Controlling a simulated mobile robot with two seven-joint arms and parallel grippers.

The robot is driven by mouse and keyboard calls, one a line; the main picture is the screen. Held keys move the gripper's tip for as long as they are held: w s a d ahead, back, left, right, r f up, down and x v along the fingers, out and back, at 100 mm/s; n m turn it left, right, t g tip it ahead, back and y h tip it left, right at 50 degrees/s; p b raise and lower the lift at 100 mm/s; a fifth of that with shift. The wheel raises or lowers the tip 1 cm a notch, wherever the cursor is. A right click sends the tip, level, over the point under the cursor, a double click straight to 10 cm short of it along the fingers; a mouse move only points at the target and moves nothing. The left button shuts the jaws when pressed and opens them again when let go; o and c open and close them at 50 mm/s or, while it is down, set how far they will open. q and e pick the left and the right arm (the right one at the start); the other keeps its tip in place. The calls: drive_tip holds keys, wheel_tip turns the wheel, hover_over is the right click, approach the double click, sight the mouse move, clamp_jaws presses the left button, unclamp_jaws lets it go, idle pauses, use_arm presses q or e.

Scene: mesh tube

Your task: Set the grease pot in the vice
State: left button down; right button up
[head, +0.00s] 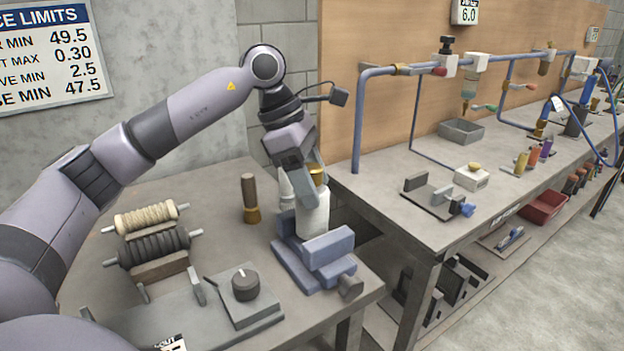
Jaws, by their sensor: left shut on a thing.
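My left gripper (304,196) comes down from above and is shut on the pot's upper part. The pot's lower end sits between the vice's rear and front jaws in the picture. The front jaw hides its base, so I cannot tell whether it touches the vice bed. My right gripper is not in view.
A wooden-handled tool (249,198) stands left of the vice. Spools (153,246) and a grey box with a dark knob (245,284) lie further left and in front. A long bench (400,165) with blue piping stands at the right, past a narrow gap.

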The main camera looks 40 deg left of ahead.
use_arm(q)
drive_tip(key=shift+f+b, duration=0.75)
drive_tip(key=shift+f, duration=0.35)
idle(0.7)
drive_tip(key=shift+c, duration=0.9)
unclamp_jaws()
drive_tip(key=v, duration=0.7)
